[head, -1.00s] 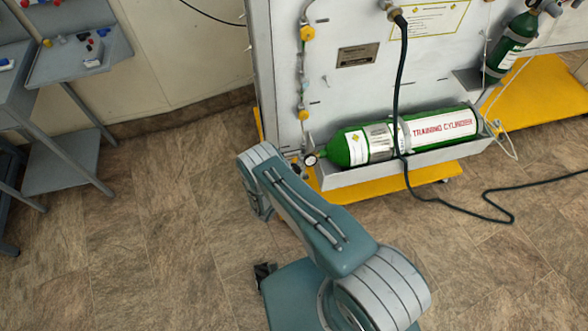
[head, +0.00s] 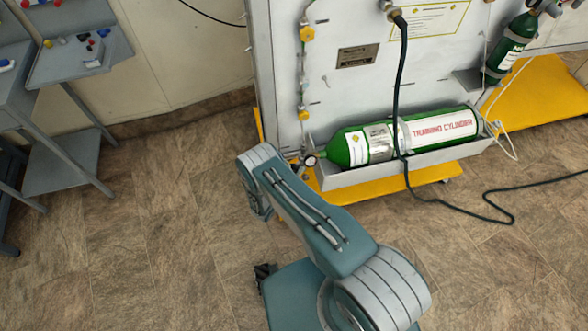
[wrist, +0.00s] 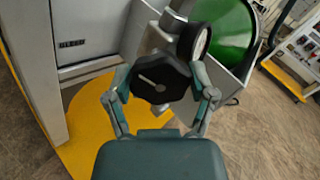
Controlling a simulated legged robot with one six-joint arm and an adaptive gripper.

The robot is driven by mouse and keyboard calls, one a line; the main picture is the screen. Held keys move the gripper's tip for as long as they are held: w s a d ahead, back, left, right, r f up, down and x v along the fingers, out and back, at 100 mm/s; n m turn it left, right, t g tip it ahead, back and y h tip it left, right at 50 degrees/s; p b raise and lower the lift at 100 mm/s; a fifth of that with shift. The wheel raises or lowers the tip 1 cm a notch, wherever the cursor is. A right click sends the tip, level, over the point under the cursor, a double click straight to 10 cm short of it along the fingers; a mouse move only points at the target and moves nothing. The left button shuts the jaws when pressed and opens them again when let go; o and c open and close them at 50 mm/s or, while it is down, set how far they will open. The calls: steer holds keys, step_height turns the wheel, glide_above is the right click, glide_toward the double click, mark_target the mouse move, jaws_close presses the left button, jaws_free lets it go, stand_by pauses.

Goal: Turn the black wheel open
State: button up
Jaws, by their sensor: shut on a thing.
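The black wheel (wrist: 160,77) shows in the wrist view as a lobed knob with a pale line on its face. My gripper (wrist: 161,90) has one finger at each side of the wheel and is shut on it. Behind the wheel are a silver valve body and a round gauge (wrist: 194,41). The green training cylinder (head: 415,137) lies in a grey trough; its end also shows in the wrist view (wrist: 230,30). In the head view the wheel and my gripper are hidden behind my arm.
The grey panel (head: 350,90) stands on a yellow base (head: 400,184). A dark hose (head: 402,80) hangs in front of the cylinder and runs over the floor to the right. A grey table (head: 80,60) with small parts stands at the left. The floor between is clear.

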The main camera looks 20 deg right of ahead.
steer(key=n, duration=0.5)
steer(key=shift+w+a+n, duration=0.15)
steer(key=shift+w+n, duration=0.05)
steer(key=shift+n, duration=0.1)
steer(key=n, duration=0.5)
steer(key=shift+f, duration=0.1)
steer(key=n, duration=0.6)
steer(key=shift+f, duration=0.15)
steer(key=n, duration=0.4)
steer(key=shift+s+f+n, duration=0.15)
steer(key=shift+n, duration=0.55)
steer(key=o, duration=1)
steer(key=shift+o, duration=0.3)
